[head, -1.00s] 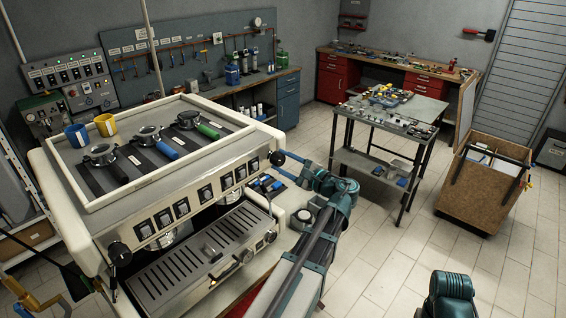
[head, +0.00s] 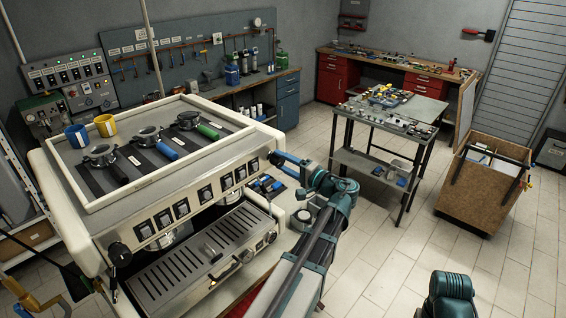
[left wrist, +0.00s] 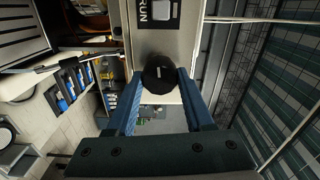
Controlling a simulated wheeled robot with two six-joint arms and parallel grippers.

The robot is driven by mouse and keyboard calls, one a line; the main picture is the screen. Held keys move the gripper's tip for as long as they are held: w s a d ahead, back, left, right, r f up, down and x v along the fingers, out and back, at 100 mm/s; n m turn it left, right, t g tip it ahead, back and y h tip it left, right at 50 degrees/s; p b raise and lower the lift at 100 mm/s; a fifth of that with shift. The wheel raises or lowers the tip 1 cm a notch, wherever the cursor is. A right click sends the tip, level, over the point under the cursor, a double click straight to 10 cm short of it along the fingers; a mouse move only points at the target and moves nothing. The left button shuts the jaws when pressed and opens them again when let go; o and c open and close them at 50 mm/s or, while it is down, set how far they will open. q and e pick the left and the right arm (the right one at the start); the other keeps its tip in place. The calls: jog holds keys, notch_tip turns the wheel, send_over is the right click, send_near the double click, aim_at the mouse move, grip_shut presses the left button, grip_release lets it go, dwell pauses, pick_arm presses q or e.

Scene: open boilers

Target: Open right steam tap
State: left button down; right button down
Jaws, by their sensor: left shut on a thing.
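The espresso machine (head: 150,200) stands at the left in the head view. Its right steam tap is a round black knob (left wrist: 158,76) at the right end of the front panel. In the left wrist view, the blue fingers of my left gripper (left wrist: 158,88) lie on either side of the knob, shut on it. In the head view my left gripper (head: 283,160) reaches the panel's right end, and its fingers largely hide the knob. The left steam tap (head: 119,254) is another black knob at the panel's left end. My right gripper is out of view.
Portafilters (head: 148,136) and two cups (head: 105,125) sit on the machine's top. A metal work table (head: 345,152) with small parts stands behind my left arm. A wooden crate (head: 470,190) stands at the right. The floor between is clear.

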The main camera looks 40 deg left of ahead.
pick_arm(q)
jog(key=shift+n, duration=0.3)
dwell(0.4)
jog(key=shift+c, duration=1.4)
grip_release()
jog(key=shift+d, duration=0.1)
jog(key=s+d, duration=0.1)
jog(key=d, duration=1.2)
jog(key=shift+s+d, duration=0.15)
jog(key=shift+d, duration=0.15)
